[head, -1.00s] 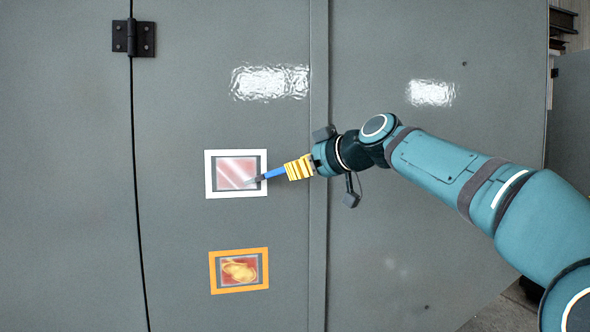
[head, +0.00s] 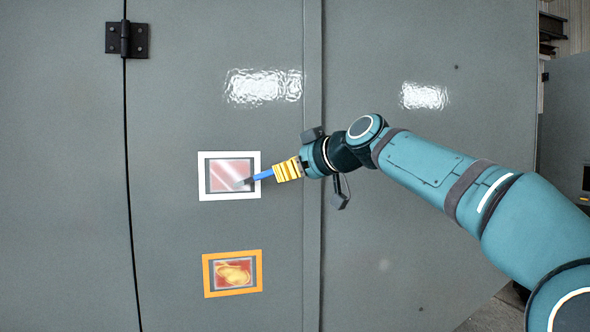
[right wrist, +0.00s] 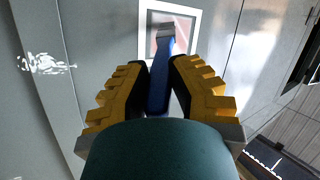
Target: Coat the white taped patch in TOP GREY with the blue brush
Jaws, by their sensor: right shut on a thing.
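The white taped patch (head: 230,158) is on the grey enclosure door, left of centre in the head view. Inside its white frame is a reddish area with pale grey diagonal streaks and a darker grey border. My right gripper (head: 287,169) is shut on the blue brush (head: 262,176). The brush tip lies over the lower right part of the patch; I cannot tell how firmly it touches. My left gripper is not in view.
An orange-framed patch (head: 206,276) with red and yellow inside is below the white one. A black hinge (head: 127,39) is at the upper left beside a door seam. A raised vertical strip (head: 313,230) runs right of the patches.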

